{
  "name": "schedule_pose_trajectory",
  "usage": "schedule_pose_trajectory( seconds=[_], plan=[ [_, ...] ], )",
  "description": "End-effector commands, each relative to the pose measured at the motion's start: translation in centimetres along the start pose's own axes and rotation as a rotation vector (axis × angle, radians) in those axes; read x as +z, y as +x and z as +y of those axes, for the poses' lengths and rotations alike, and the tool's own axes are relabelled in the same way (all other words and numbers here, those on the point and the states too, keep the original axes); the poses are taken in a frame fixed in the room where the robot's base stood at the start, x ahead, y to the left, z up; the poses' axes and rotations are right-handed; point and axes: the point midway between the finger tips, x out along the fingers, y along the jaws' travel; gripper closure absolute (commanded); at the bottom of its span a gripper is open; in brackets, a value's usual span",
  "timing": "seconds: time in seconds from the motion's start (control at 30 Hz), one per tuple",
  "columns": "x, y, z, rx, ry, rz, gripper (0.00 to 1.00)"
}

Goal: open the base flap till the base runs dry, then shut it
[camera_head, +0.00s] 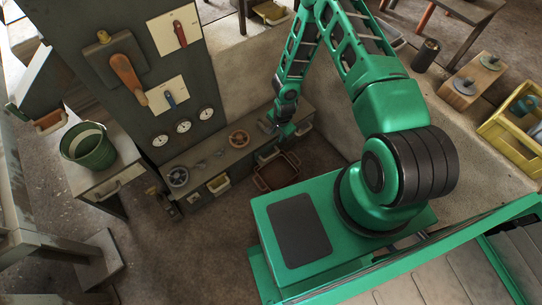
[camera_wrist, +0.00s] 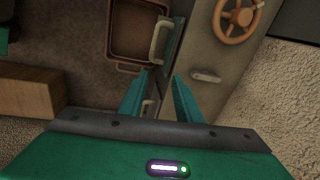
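The base is the long grey bench-like box (camera_head: 240,155) along the foot of the upright panel. Its front face carries a pale handle (camera_head: 268,156), seen larger in the wrist view (camera_wrist: 160,40), on what looks like the flap. I cannot tell for sure whether the flap is shut. A brown tray (camera_head: 272,184) lies on the floor in front; the wrist view shows its dark inside (camera_wrist: 135,28). No flow is visible. My gripper (camera_wrist: 163,76) is open and empty above the base's front edge, apart from the handle; in the head view it is small (camera_head: 279,128).
On the base top are a brown handwheel (camera_head: 239,138), a dark handwheel (camera_head: 177,176) and a small lever (camera_wrist: 207,77). The panel holds levers and gauges (camera_head: 183,126). A green bucket (camera_head: 88,147) stands on a side table at left. Floor before the base is mostly clear.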

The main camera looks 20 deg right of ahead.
Motion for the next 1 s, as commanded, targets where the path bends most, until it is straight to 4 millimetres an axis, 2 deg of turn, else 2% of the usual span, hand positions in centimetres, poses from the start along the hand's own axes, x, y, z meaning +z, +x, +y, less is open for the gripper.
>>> schedule_pose_trajectory(
  seconds=[0.03, 0.1, 0.3, 0.47, 0.8, 1.0],
  plan=[
    [1.3, 1.6, 0.7, -0.003, 0.023, -0.011, 0.69],
    [2.5, 3.1, 1.2, -0.013, 0.054, -0.019, 0.69],
    [4.5, 5.4, 2.1, -0.029, 0.102, -0.031, 0.69],
    [4.7, 6.6, 2.1, -0.031, 0.109, -0.032, 0.69],
    [4.8, 12.3, 2.0, -0.030, 0.108, -0.031, 0.69],
    [4.9, 15.0, 1.8, -0.031, 0.108, -0.031, 0.69]
  ],
)
